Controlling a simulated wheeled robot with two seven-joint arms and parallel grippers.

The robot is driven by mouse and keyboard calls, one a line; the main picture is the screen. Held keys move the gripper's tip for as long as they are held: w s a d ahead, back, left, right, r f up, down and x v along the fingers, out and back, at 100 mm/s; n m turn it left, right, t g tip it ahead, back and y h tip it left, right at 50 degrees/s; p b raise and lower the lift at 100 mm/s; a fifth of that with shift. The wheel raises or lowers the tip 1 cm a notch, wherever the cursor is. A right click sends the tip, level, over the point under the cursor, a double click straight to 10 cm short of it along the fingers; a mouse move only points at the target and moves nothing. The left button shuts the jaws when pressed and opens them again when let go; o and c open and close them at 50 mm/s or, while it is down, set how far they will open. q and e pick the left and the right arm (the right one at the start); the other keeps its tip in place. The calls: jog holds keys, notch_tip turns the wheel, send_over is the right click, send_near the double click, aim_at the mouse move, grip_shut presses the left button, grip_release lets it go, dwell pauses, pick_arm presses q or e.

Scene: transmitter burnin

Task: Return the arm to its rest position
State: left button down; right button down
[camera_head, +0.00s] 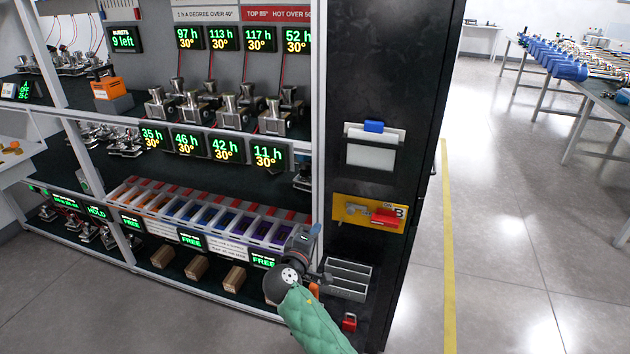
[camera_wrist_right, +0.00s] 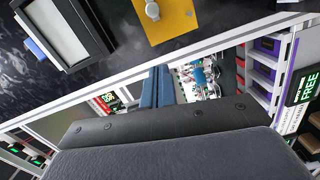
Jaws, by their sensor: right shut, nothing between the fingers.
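My right arm (camera_head: 312,320), in a green sleeve, reaches up from the bottom of the head view. Its gripper (camera_head: 316,230) is in front of the right end of the rack's lower shelf, beside the black cabinet side. In the right wrist view the two blue fingers (camera_wrist_right: 157,86) are together and empty. The fingers seem apart from the rack, but the exact gap cannot be told. My left gripper is in neither view.
The rack (camera_head: 317,120) holds several metal transmitters (camera_head: 235,112) and a row of coloured bins (camera_head: 210,218). The black panel (camera_head: 385,85) carries a yellow plate (camera_head: 350,212) and a grey tray (camera_head: 348,275). Open floor (camera_head: 500,230) lies right, with blue-loaded benches behind.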

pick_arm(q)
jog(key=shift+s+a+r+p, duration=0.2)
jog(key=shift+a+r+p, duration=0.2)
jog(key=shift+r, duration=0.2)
pick_arm(e)
jog(key=s+d+f+m+g+y, duration=0.2)
jog(key=s+f, duration=0.4)
jog(key=s, duration=0.9)
jog(key=s+d+f+m+g+y, duration=0.3)
jog(key=s+d+f+g, duration=0.4)
jog(key=s, duration=0.7)
jog(key=s+d+f+m+g+y, duration=0.3)
jog(key=s+f, duration=0.4)
jog(key=s, duration=0.8)
jog(key=shift+s+d+f+m+g, duration=0.15)
jog(key=shift+s+d+m+g, duration=0.2)
jog(key=shift+d+m+g, duration=0.55)
